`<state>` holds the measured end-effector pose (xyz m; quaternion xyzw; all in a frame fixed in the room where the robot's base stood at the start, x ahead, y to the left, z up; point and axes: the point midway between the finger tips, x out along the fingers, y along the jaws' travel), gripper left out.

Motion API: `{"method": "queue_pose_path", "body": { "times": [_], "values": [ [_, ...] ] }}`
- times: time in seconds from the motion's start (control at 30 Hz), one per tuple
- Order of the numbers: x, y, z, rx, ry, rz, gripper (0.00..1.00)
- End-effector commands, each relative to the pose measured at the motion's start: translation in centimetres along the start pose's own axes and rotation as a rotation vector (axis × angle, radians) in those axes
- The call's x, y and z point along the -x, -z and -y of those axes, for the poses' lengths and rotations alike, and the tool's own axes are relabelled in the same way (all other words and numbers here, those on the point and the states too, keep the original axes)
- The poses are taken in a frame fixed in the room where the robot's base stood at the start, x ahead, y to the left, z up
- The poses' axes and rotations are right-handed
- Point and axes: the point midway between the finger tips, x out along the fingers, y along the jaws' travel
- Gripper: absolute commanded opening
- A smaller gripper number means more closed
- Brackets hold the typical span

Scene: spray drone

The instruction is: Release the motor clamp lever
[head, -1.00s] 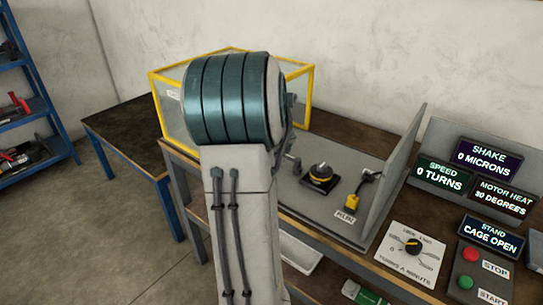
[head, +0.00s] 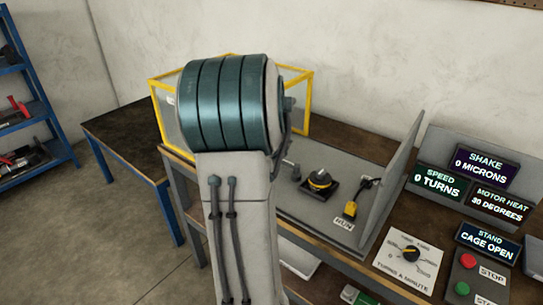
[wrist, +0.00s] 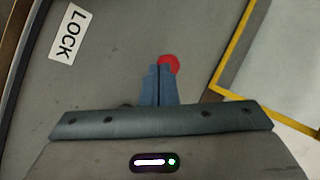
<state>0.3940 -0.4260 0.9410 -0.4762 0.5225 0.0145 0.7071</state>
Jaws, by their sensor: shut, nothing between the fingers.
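In the wrist view my gripper (wrist: 160,72) is shut, with its two blue-grey fingers together and empty. A round red knob (wrist: 169,64) shows right at the fingertips, partly covered by them. It may be the end of the clamp lever; no lever arm shows clearly. I cannot tell whether the fingers touch it. A white LOCK label (wrist: 69,33) lies on the grey plate at upper left. In the head view my arm hides the gripper and the red knob.
A yellow-framed clear cage (head: 305,100) stands behind my arm; a yellow edge also shows in the wrist view (wrist: 232,62). A yellow-handled part (head: 350,209) is beside an upright grey panel (head: 395,190). Displays at right include CAGE OPEN (head: 489,243). A dial and buttons are below.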

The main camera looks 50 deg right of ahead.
Motion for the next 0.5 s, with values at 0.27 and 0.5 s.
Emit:
{"method": "queue_pose_path", "body": {
  "times": [0.27,0.5],
  "values": [
    [4.7,-2.0,1.0,-0.001,0.001,0.001,0.0],
    [6.6,-2.9,1.1,-0.004,0.001,0.0,0.0]
  ]
}}
